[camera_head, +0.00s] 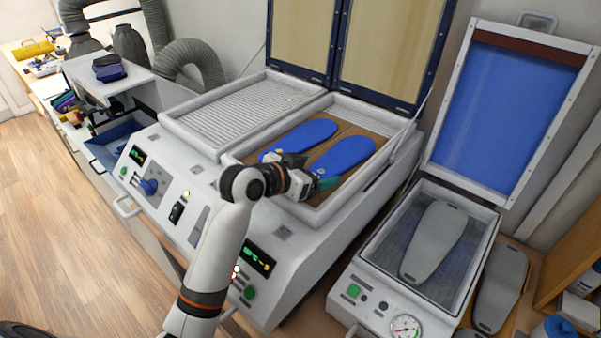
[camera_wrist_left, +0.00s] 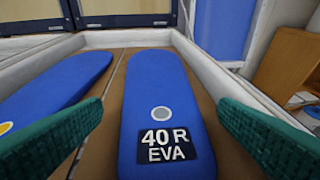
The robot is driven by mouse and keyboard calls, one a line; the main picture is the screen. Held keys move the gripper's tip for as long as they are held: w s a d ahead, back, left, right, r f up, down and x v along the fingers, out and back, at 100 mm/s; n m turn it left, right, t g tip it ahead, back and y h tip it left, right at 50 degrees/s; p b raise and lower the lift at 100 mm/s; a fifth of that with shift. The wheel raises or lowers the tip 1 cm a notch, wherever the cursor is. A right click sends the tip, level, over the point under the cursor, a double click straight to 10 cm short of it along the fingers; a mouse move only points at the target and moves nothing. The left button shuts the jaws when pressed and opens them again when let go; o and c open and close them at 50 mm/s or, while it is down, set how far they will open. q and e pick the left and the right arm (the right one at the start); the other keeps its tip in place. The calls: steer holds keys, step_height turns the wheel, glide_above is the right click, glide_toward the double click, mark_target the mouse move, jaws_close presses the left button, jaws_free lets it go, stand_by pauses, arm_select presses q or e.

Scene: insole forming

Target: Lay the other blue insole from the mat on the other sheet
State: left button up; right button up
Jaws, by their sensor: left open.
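Two blue insoles lie side by side on brown sheets (camera_wrist_left: 113,75) in the open right bay of the white machine. The right-hand insole (camera_head: 343,153) carries a black label reading "40 R EVA" and lies in the middle of the left wrist view (camera_wrist_left: 162,82). The left-hand insole (camera_head: 300,136) also shows at the left of the wrist view (camera_wrist_left: 45,92), with a yellow dot. My left gripper (camera_head: 312,178) is open and empty at the near end of the right-hand insole. Its green fingers are either side of it, apart from it. My right gripper is not in view.
The bay's pale frame (camera_head: 400,150) surrounds the sheets, with raised lids behind. A ribbed bay (camera_head: 240,113) is left of it. A press (camera_head: 370,280) at the right stands open under a raised blue-membrane lid (camera_head: 497,115), with a grey sole form (camera_head: 435,240) inside.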

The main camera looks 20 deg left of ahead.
arm_select(q)
steer(key=b+v, duration=0.2)
steer(key=v, duration=0.8)
steer(key=shift+s+a+r+b, duration=0.1)
steer(key=shift+s+a+b, duration=0.05)
steer(key=shift+s+b, duration=0.15)
steer(key=shift+s+a+r, duration=0.1)
steer(key=shift+s+r, duration=0.1)
steer(key=shift+s, duration=0.1)
